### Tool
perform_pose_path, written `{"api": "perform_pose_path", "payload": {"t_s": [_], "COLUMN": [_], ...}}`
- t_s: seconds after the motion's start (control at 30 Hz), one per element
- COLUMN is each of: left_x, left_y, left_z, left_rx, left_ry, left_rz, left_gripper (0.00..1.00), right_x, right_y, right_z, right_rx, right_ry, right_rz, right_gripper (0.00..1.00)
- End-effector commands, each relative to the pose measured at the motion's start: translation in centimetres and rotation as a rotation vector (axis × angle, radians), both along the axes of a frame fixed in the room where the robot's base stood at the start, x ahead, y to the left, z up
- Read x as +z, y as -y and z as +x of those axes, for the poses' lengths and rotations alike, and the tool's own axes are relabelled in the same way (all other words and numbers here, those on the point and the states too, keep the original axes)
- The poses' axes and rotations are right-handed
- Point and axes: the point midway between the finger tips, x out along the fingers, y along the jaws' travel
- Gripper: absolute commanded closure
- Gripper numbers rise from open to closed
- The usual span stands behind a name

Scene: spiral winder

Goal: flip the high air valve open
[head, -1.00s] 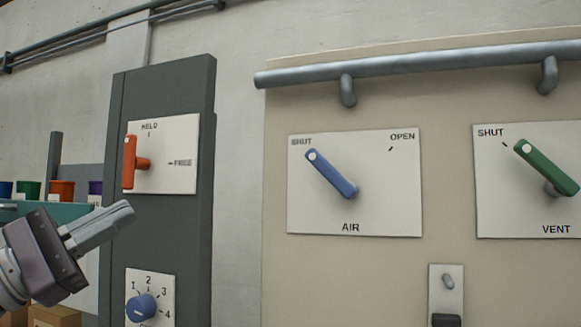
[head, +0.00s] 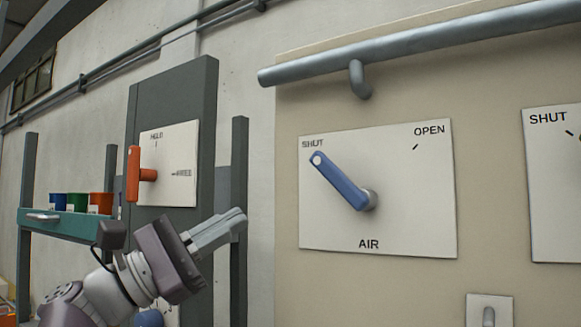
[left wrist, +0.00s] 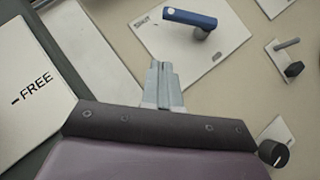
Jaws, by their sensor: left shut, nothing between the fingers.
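The blue air valve lever (head: 341,182) sits on a white plate (head: 420,220) marked SHUT, OPEN and AIR. The lever's free end points up-left to SHUT. My left gripper (head: 240,216) is shut and empty, left of the AIR plate and apart from the lever. In the left wrist view the shut fingers (left wrist: 158,66) point toward the AIR plate (left wrist: 150,35), with the blue lever (left wrist: 190,18) beyond them to the upper right. My right gripper is not in view.
A grey pipe (head: 430,44) runs above the AIR plate. A grey column (head: 172,95) carries a red lever (head: 133,174) marked HOLD. Part of the VENT plate (head: 555,190) shows at right. A teal shelf (head: 70,222) holds coloured bins at left.

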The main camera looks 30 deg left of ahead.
Motion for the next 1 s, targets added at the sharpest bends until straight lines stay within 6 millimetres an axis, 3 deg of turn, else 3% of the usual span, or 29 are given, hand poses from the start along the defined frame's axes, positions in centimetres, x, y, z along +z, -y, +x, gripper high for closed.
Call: {"api": "perform_pose_path", "payload": {"t_s": [0.03,0.33,0.5,1.0], "left_x": [1.4,4.6,6.2,6.5], "left_y": [0.7,4.3,6.0,6.9], "left_z": [0.7,5.0,4.7,4.6], "left_rx": [-0.006,-0.006,-0.001,0.0], "left_ry": [0.0,0.0,0.0,0.001], "left_rz": [0.0,0.0,0.001,0.001], "left_gripper": [1.0,1.0,1.0,1.0], "right_x": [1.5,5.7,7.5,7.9], "right_y": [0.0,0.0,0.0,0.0], "right_z": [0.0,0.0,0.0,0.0], "right_rx": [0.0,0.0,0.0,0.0], "right_ry": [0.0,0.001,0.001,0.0], "right_rz": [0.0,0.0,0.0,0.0], "right_gripper": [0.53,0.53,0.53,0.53]}}
